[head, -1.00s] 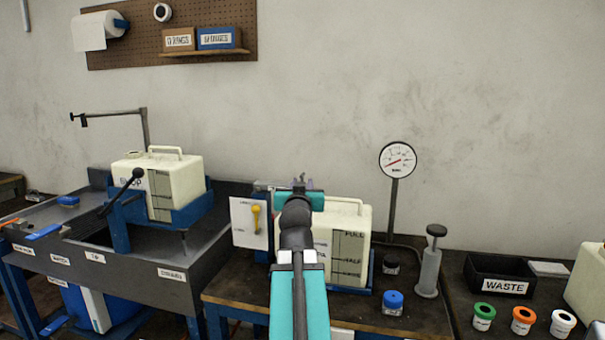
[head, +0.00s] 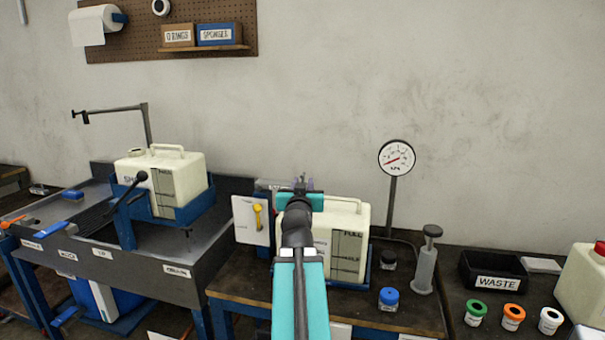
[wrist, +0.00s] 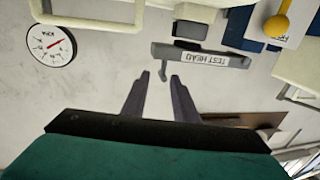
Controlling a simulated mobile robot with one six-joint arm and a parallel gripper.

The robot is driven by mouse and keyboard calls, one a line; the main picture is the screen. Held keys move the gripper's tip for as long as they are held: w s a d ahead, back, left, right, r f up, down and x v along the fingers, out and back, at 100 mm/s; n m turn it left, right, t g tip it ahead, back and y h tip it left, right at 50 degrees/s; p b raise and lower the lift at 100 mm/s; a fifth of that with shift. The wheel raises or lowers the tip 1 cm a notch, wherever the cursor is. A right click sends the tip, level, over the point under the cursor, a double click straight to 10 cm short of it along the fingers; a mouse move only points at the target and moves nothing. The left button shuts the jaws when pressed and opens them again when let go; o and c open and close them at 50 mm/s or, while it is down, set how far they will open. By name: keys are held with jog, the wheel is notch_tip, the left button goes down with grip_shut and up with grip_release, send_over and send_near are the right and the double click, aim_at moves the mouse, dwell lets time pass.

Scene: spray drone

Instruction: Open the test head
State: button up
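The test head (wrist: 205,58) is a grey bar with a white "TEST HEAD" label, upside down in the wrist view. A small hooked lever (wrist: 163,74) hangs from its left end. My gripper (wrist: 160,78) is open, with one dark finger on each side of the lever's lower end in the picture; I cannot tell whether they touch it. In the head view my gripper (head: 303,184) is in front of the wall above the right tank (head: 348,240), and my own arm hides most of the test head.
A panel with a yellow lever (head: 257,215) stands left of my gripper. A pressure gauge (head: 397,158) on a post and a hand pump (head: 426,262) stand to the right. Another tank (head: 180,180) sits in a blue cradle at left.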

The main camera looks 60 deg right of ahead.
aim_at(303, 178)
jog(key=p, duration=0.4)
jog(key=shift+w+d, duration=0.15)
jog(key=shift+w, duration=0.1)
jog(key=p+x, duration=0.2)
jog(key=x, duration=0.1)
jog(key=shift+w+d, duration=0.1)
jog(key=shift+w, duration=0.05)
jog(key=shift+x, duration=1.1)
jog(key=shift+f, duration=0.1)
grip_shut()
